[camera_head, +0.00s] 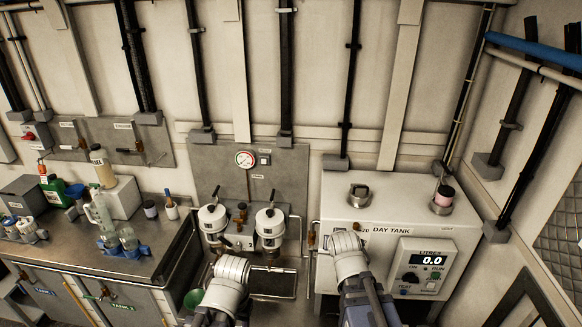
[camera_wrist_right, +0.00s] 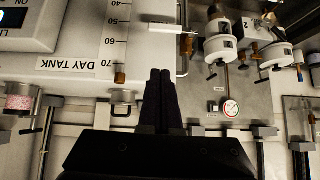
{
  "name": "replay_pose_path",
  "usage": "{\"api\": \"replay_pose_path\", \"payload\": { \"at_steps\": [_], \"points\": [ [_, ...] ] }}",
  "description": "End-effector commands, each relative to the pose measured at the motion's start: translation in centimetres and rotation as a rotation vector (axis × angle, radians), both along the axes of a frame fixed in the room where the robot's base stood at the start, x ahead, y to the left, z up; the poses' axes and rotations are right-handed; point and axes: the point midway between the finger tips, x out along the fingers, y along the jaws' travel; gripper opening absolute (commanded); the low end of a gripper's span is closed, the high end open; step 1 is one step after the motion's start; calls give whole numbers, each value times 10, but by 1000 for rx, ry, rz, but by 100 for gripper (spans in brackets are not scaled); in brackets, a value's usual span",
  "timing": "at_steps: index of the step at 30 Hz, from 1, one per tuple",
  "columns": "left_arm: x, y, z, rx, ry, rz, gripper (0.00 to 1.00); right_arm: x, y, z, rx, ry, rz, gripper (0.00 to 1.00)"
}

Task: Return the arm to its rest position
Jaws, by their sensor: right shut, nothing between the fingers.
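In the right wrist view my right gripper (camera_wrist_right: 160,75) has its two dark fingers together with nothing between them. The fingertips point toward the white DAY TANK cabinet (camera_wrist_right: 60,38) and the pipes beside it; I see no contact. In the head view my right arm (camera_head: 350,258) reaches up from the bottom in front of the cabinet (camera_head: 348,215), and its gripper cannot be made out. My left arm (camera_head: 228,285) stands in front of the filter unit at the lower middle. My left gripper does not show in either view.
Two white filter housings (camera_head: 270,228) and a pressure gauge (camera_head: 245,159) are on the wall panel. A display box (camera_head: 420,268) reading 0.0 is on the cabinet front. A steel bench (camera_head: 165,232) with bottles and jars stands left. Pipes line the wall.

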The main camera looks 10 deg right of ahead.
Motion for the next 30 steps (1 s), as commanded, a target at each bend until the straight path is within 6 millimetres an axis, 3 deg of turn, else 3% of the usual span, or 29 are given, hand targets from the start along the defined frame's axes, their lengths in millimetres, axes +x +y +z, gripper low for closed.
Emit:
{"api": "replay_pose_path", "payload": {
  "at_steps": [5,9,15,18,21,30],
  "points": [
    [0,0,-19,0,0,-1,54,-22,48,-41,-10,157,97,0],
    [0,0,-39,1,0,-3,54,-69,108,-87,-41,398,245,0],
    [0,0,-61,1,0,-4,54,-143,167,-125,-102,702,440,0],
    [0,0,-66,1,0,-5,54,-169,181,-132,-127,801,502,0],
    [0,0,-68,1,0,-5,54,-183,187,-133,-139,854,532,0],
    [0,0,-67,1,0,-5,54,-186,188,-132,-142,869,540,0]
  ]
}}
